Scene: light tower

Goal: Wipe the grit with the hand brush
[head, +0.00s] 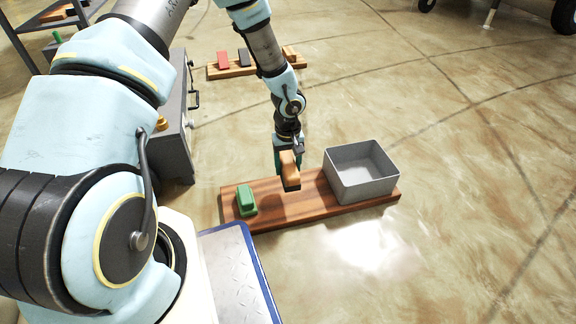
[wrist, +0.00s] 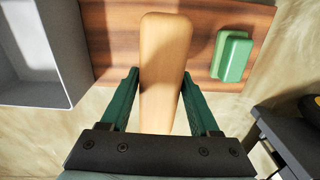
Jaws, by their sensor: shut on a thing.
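My gripper (head: 288,146) is shut on the hand brush (head: 290,172), a wooden block with a tan body and a darker lower edge. I hold it above the middle of a brown wooden board (head: 300,211) lying on the floor. In the wrist view, the brush (wrist: 165,60) sticks out forward between the two green fingers of my gripper (wrist: 160,88). I cannot make out any grit on the board. The part of the board under the brush is in shadow and partly hidden.
A green block (head: 246,200) sits on the board's left end. An open, empty-looking grey bin (head: 362,182) stands on its right end. A grey cabinet (head: 176,135) is at the left. Behind is a wooden strip (head: 237,71) with several small blocks. Open floor lies to the right.

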